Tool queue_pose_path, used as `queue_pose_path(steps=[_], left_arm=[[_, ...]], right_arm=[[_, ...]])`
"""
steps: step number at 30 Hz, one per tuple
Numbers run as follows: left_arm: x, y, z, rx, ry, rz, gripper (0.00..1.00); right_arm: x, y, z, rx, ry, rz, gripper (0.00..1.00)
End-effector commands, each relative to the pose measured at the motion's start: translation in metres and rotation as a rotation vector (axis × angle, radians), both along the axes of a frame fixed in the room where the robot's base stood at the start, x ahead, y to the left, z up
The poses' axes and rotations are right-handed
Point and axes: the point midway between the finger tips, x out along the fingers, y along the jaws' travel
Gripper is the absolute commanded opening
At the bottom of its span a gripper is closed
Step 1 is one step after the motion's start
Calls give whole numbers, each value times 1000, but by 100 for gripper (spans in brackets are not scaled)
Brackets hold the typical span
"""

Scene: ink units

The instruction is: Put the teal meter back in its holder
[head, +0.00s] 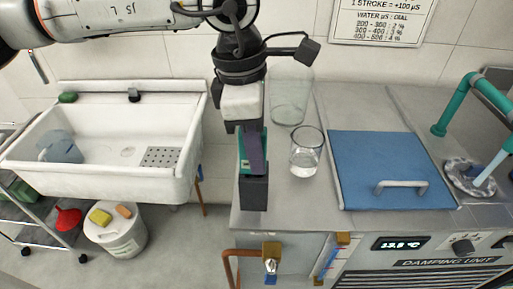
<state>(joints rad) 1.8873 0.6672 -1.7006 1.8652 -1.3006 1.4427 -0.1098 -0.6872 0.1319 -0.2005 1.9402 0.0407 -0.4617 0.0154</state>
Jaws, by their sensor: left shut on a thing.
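My left gripper (252,165) comes down from the top centre and is shut on the teal meter (243,152). Only a narrow strip of the meter's teal side shows beside the dark finger; the rest is hidden. A dark grey block (254,194) shows directly below the gripper, at the left edge of the grey counter. I cannot tell whether this block is the holder or whether the meter touches it. My right gripper is not in view.
A glass of water (305,160) stands close to the right of the gripper, with a taller glass container (290,98) behind it. A blue lid with a handle (385,165) covers the counter's middle. A white sink (105,180) is at left.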

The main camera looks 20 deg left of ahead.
Motion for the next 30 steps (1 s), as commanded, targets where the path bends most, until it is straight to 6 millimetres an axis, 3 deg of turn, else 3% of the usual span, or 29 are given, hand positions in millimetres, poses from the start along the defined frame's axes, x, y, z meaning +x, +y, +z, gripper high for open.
queue_pose_path(steps=[7, 8, 11, 23, 30], left_arm=[[0, 0, -5, 0, 0, 0, 0], [0, 0, -3, 1, 0, 0, 25], [0, 0, -2, 1, 0, 0, 39], [0, 0, 6, 0, -2, 0, 39], [-1, 6, 52, -1, -3, 0, 39]], right_arm=[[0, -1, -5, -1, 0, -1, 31], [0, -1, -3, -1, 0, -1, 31], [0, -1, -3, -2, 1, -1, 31], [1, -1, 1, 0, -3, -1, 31], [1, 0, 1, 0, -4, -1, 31]])
